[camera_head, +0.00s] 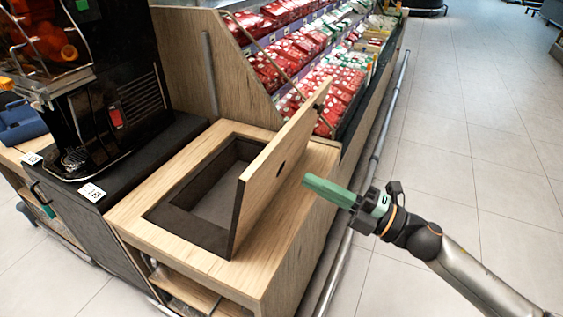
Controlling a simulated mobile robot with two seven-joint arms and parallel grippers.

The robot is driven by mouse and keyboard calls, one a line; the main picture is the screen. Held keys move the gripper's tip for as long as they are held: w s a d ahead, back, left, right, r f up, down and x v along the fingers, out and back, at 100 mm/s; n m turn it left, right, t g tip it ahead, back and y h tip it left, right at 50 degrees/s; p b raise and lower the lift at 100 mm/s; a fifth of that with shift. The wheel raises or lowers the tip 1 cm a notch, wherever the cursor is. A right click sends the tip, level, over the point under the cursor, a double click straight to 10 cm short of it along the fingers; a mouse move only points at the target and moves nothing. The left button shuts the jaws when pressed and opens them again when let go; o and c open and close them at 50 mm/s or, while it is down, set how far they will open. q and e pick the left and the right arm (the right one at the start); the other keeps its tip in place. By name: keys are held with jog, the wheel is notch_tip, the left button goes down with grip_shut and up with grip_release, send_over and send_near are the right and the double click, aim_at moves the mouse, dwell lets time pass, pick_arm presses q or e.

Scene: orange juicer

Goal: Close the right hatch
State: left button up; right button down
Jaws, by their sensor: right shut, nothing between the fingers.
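The right hatch (278,165) is a wooden lid with a small dark hole. It stands open and steeply raised at the right side of a dark-lined rectangular opening (182,220) in the wooden counter. My right gripper (308,181) has green fingers and comes in from the lower right. It is shut and empty, with its tips close to the right face of the hatch. I cannot tell whether they touch it. My left gripper is not in view.
A black juicer machine (112,90) stands on a dark cabinet at left. Behind the counter is a sloped shelf of red packages (335,88). A metal rail (377,140) runs along the counter's right side. Tiled floor (480,160) is clear at right.

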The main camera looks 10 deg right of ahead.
aim_at(267, 158)
jog(key=p+x, duration=0.1)
jog(key=x, duration=0.5)
jog(key=shift+r, duration=0.15)
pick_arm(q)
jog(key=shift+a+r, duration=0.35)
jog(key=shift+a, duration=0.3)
pick_arm(e)
jog(key=shift+w+a, duration=0.35)
jog(key=shift+a, duration=0.25)
jog(key=shift+r, duration=0.1)
